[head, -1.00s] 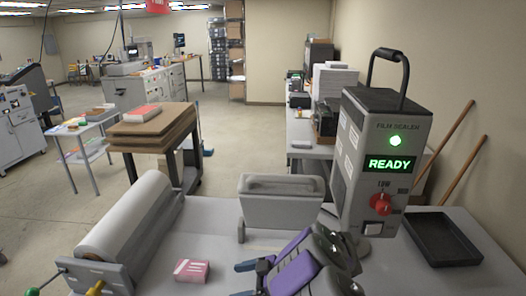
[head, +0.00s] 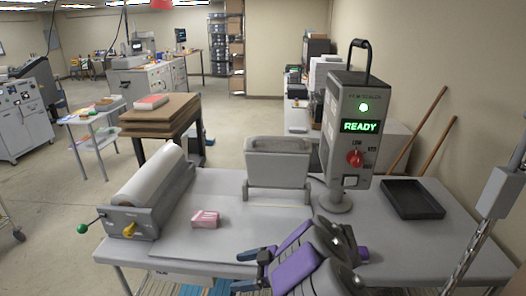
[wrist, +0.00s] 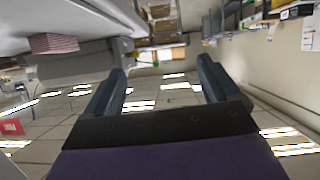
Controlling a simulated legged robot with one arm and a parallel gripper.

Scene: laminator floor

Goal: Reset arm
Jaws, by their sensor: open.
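My gripper (head: 246,270) is at the front edge of the grey worktable (head: 400,240) in the head view, with my purple arm folded behind it. In the wrist view my gripper (wrist: 160,85) has its two blue fingers spread apart with nothing between them. The film sealer (head: 345,130) stands on the table with a green READY display and a red knob. A small pink pack (head: 205,219) lies on the table to the left of my gripper, apart from it. It seems to show in the wrist view (wrist: 54,43) too.
A film roll on its holder (head: 145,190) is at the table's left. A grey lidded bin (head: 277,168) stands at the back edge, and a black tray (head: 412,199) lies at right. A grey post (head: 490,205) rises at the right front. Open floor lies to the left.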

